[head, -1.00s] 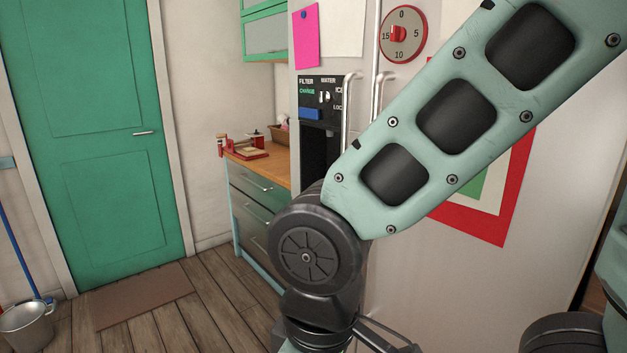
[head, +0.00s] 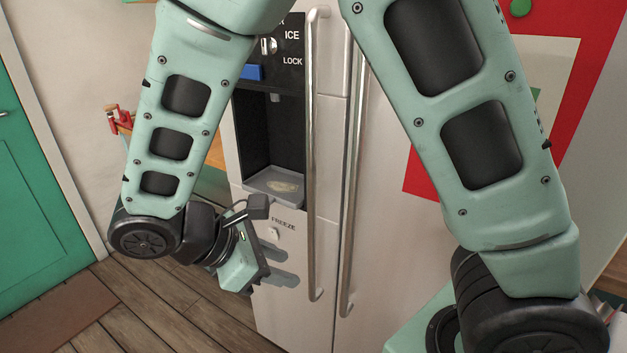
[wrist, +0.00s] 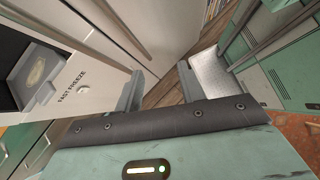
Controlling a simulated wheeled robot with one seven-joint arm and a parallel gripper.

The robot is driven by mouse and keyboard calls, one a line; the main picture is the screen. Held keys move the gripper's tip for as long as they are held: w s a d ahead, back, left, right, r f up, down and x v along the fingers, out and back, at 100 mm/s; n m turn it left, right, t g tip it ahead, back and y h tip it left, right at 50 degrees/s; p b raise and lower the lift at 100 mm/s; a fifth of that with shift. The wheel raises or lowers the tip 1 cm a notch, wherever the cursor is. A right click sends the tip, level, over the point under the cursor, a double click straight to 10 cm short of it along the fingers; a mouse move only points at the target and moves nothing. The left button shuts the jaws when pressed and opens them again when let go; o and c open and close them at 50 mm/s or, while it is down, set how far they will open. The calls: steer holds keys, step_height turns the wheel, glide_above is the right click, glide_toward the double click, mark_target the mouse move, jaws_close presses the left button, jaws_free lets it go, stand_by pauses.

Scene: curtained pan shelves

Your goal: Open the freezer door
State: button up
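The freezer door (head: 297,230) is the left, pale door of the fridge. It carries the dispenser (head: 270,150) and a "FREEZE" label, and it looks shut. Its long vertical metal handle (head: 312,160) runs along its right edge. My gripper (head: 275,266) is low in front of this door, left of the handle's lower part and apart from it. The door front (wrist: 95,100) with "FAST FREEZE" lies left of the fingers.
The right fridge door (head: 385,240) has its own parallel handle (head: 350,180) close to the freezer handle. A red-bordered picture (head: 430,170) is on it. A green room door (head: 30,200) stands at the left. Wooden floor (head: 160,310) is open at lower left.

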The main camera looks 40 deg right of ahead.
steer(key=w+d+n+t+h, duration=0.1)
steer(key=w+n+t+h, duration=0.15)
steer(key=w+h, duration=0.3)
steer(key=n+t+h, duration=0.2)
steer(key=n+h, duration=0.1)
steer(key=h, duration=0.1)
glide_toward(308, 184)
steer(key=shift+m+y, duration=0.25)
steer(key=d+p, duration=0.1)
steer(key=d, duration=0.2)
steer(key=w+d+p, duration=0.1)
steer(key=d, duration=0.3)
steer(key=d+p, duration=0.2)
steer(key=d, duration=0.2)
steer(key=shift+w+r, duration=0.2)
steer(key=shift+w, duration=0.05)
steer(key=shift+c, duration=0.3)
jaws_close()
